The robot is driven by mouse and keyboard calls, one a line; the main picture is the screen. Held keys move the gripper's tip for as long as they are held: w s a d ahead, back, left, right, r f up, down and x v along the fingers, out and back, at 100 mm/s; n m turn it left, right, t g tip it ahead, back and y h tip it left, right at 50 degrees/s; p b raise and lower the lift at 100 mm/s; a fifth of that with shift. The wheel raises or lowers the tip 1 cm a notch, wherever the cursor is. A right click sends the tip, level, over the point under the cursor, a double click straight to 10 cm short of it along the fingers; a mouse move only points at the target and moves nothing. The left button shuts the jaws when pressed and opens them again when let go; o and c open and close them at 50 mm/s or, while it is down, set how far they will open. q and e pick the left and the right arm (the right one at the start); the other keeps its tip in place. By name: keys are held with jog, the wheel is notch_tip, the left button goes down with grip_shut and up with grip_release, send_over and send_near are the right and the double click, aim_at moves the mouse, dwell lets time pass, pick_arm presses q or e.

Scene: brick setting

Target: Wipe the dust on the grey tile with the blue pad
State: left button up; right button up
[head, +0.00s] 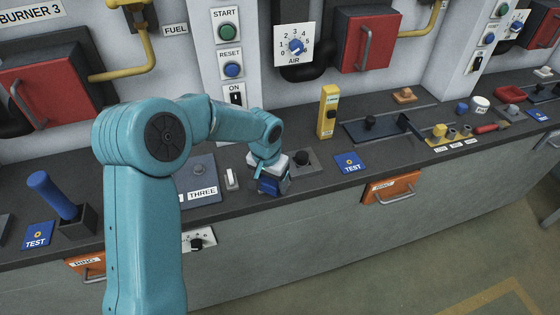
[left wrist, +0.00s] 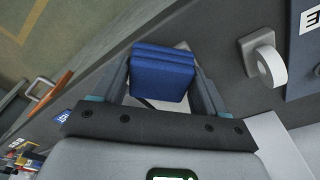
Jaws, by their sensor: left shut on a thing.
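My left gripper (head: 268,180) is low over the front part of the dark counter, shut on the blue pad (head: 275,187). In the left wrist view the blue pad (left wrist: 162,72) sits between the two fingers. My right gripper is not in view.
Further right are a blue TEST plate (head: 349,163) and a yellow upright box (head: 327,112). The counter's front edge is near.

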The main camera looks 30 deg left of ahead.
pick_arm(q)
jog(key=shift+s+r+p, duration=0.1)
jog(key=shift+p, duration=0.2)
jog(key=shift+w+r, duration=0.2)
jog(key=shift+r, duration=0.8)
jog(key=shift+s+r+p, duration=0.1)
jog(key=shift+r+p, duration=0.6)
jog(key=shift+r, duration=0.05)
jog(key=shift+a+r+p, duration=0.1)
jog(key=shift+r+p, duration=0.45)
jog(key=shift+r, duration=0.2)
jog(key=shift+r+p, duration=0.95)
jog(key=shift+r, duration=0.55)
